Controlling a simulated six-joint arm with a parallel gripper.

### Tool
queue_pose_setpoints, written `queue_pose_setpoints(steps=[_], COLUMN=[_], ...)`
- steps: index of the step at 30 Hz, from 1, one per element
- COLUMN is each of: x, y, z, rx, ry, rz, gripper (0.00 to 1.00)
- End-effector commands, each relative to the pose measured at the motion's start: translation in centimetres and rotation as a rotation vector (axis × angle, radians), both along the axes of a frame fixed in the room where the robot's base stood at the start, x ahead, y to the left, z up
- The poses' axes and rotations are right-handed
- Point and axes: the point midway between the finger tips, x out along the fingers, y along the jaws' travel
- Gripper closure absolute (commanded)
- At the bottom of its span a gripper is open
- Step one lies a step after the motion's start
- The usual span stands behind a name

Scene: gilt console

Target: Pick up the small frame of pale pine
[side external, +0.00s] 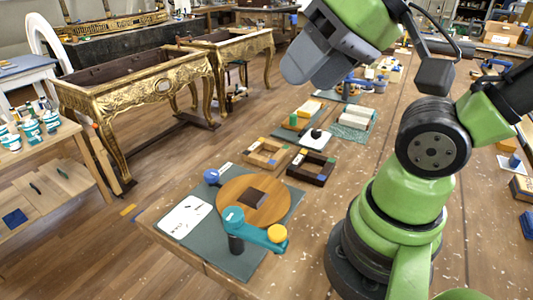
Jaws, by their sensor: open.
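A small frame of pale wood (259,161), which looks like the pale pine one, lies flat on the workbench near its left edge, left of a dark frame. My gripper (307,75) is at the top of the side external view, high above the bench. It is open and empty, well apart from the pale frame. My gripper's grey body partly hides the gap between its fingers.
A dark brown frame (304,177) lies just right of the pale one. In front is a green mat (238,263) with a round wooden disc (232,199), a dark block (252,197) and a teal arm-like tool (254,234). A gilt console (150,90) stands left.

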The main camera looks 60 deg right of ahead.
Motion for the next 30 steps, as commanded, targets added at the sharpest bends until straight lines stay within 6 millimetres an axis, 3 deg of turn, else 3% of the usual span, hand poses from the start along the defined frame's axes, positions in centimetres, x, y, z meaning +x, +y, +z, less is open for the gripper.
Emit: queue_pose_setpoints(steps=[5,8,13,17,23,27,30], x=[0.3,1.5,6.3,10.6,16.1,18.6,19.4], y=[-0.1,-0.6,-3.1,-6.2,-12.2,-17.0,-20.3], z=[0.1,0.5,1.0,0.1,-3.8,-8.3,-12.1], rx=[-0.006,-0.031,-0.124,-0.195,-0.267,-0.291,-0.296], ry=[0.004,0.026,0.112,0.194,0.327,0.42,0.482], rz=[0.0,0.004,0.029,0.064,0.134,0.192,0.238], gripper=[0.48,0.48,0.48,0.48,0.48,0.48,0.48])
